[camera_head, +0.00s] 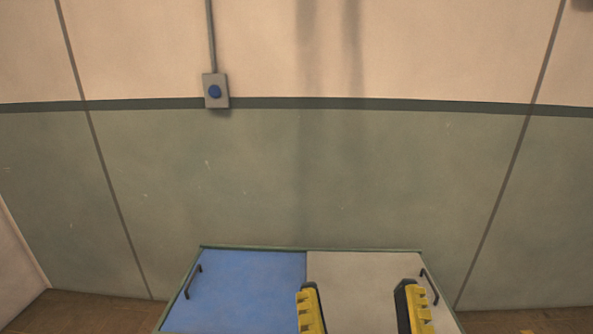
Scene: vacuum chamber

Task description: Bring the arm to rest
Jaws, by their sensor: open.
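My gripper (361,309) shows at the bottom of the head view as two yellow and black fingers. They stand wide apart, with nothing between them but the light grey surface seen behind. The fingers appear in front of the grey right half (355,265) of a low box or table top. The rest of my arm is out of view. I cannot tell how far the fingers are above that surface.
The top's left half is a blue panel (240,290), empty. Dark handles stand at the left (193,281) and right (429,286) edges. Behind is a green and cream wall (300,170) with a grey box and blue button (214,92). Brown floor (75,312) shows at the sides.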

